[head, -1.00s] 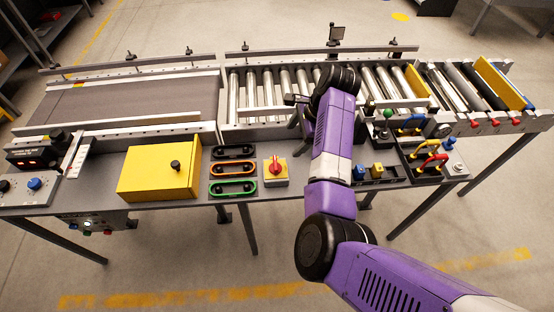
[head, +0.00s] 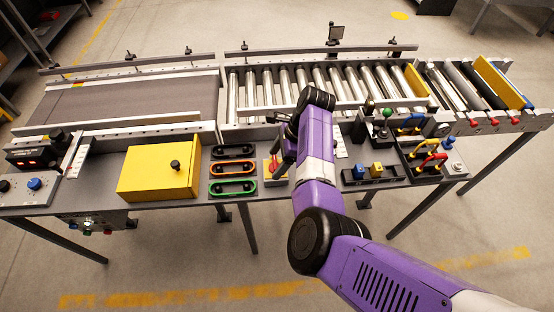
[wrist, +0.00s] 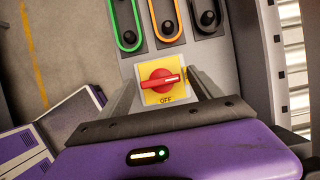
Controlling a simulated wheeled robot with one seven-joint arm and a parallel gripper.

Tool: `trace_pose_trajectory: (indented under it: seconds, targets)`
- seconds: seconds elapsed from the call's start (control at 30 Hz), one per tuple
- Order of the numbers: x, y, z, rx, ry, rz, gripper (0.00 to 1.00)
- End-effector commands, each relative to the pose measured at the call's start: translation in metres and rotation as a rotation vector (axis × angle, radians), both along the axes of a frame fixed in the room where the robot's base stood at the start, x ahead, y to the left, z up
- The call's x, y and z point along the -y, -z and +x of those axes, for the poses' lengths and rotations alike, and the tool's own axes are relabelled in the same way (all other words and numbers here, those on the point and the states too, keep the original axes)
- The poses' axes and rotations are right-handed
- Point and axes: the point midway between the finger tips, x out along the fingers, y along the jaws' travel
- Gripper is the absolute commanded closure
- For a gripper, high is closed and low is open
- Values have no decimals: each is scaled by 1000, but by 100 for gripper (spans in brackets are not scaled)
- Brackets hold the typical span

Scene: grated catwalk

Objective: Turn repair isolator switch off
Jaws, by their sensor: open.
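The isolator switch is a red rotary knob (wrist: 160,81) on a yellow plate (wrist: 153,97) marked OFF. In the wrist view the knob's pointer lies nearly level, its pale mark toward the right, and the OFF label is below it. In the head view the switch's yellow and red edge (head: 268,170) shows at the panel's middle, partly hidden by my gripper (head: 281,165). My gripper is open in the wrist view (wrist: 163,79), its two fingers on either side of the knob. I cannot tell whether they touch it.
Green (head: 233,187), orange (head: 233,168) and black (head: 234,152) handles lie just left of the switch. A yellow box (head: 158,172) with a black knob stands further left. A roller conveyor (head: 300,92) runs behind.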

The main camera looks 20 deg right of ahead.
Motion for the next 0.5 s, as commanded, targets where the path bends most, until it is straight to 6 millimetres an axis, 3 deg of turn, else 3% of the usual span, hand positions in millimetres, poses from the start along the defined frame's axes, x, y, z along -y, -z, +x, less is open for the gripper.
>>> trace_pose_trajectory:
  seconds: [0.17, 0.2, 0.5]
  targets:
    - [0, 0, 0, 0, 0, 0, 25]
    - [0, 0, 0, 0, 0, 0, 29]
    - [0, 0, 0, 0, 0, 0, 88]
